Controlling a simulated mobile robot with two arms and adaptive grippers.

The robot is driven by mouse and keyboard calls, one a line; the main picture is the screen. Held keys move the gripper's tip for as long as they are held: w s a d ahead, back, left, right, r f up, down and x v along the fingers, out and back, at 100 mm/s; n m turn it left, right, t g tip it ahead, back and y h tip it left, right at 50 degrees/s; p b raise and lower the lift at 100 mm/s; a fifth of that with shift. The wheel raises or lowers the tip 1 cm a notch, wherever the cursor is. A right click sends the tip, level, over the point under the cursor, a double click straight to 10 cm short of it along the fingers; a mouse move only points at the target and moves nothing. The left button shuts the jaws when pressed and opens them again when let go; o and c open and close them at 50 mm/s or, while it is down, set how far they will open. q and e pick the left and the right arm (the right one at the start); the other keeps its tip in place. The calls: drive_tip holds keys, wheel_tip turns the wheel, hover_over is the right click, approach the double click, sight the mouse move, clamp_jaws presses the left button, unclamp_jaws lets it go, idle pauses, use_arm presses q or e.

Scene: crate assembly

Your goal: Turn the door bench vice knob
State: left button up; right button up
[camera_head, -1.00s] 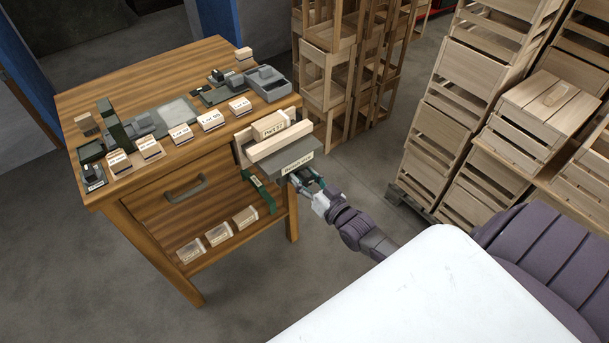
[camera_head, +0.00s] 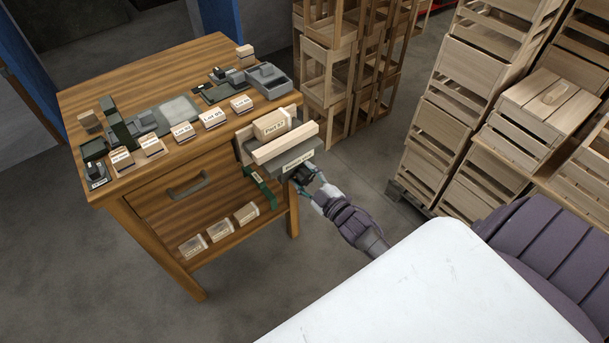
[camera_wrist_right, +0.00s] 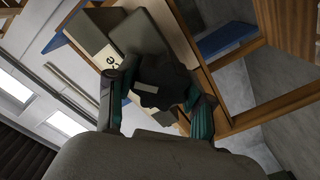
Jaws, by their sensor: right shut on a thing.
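The bench vice (camera_head: 284,160) is mounted on the right side of the wooden workbench, with pale wooden jaws and a labelled dark grey front. A labelled wooden block (camera_head: 270,125) sits between its jaws. The dark vice knob (camera_head: 303,174) is at the front below the label. My right gripper (camera_head: 311,185) is shut on the knob. In the right wrist view, the black knob (camera_wrist_right: 163,80) lies between the two teal-edged fingers of the right gripper (camera_wrist_right: 160,98). The fingers partly hide the knob's sides. My left gripper is not in view.
The workbench (camera_head: 150,85) carries several labelled blocks and small tools, and has a drawer handle (camera_head: 188,186). Labelled blocks (camera_head: 219,229) lie on its lower shelf. Stacked wooden crates (camera_head: 445,125) stand at the right. A white surface (camera_head: 400,300) fills the lower right. Grey floor is free between.

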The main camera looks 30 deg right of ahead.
drive_tip(key=n, duration=0.4)
drive_tip(key=shift+f+n+b, duration=0.15)
drive_tip(key=shift+n+b, duration=0.15)
drive_tip(key=shift+b, duration=0.1)
drive_tip(key=shift+a+n+b, duration=0.1)
drive_tip(key=shift+n+b, duration=0.6)
drive_tip(key=shift+n, duration=1.5)
drive_tip(key=o, duration=1.2)
drive_tip(key=shift+c, duration=0.2)
drive_tip(key=s+d, duration=0.1)
drive_tip(key=s, duration=1.1)
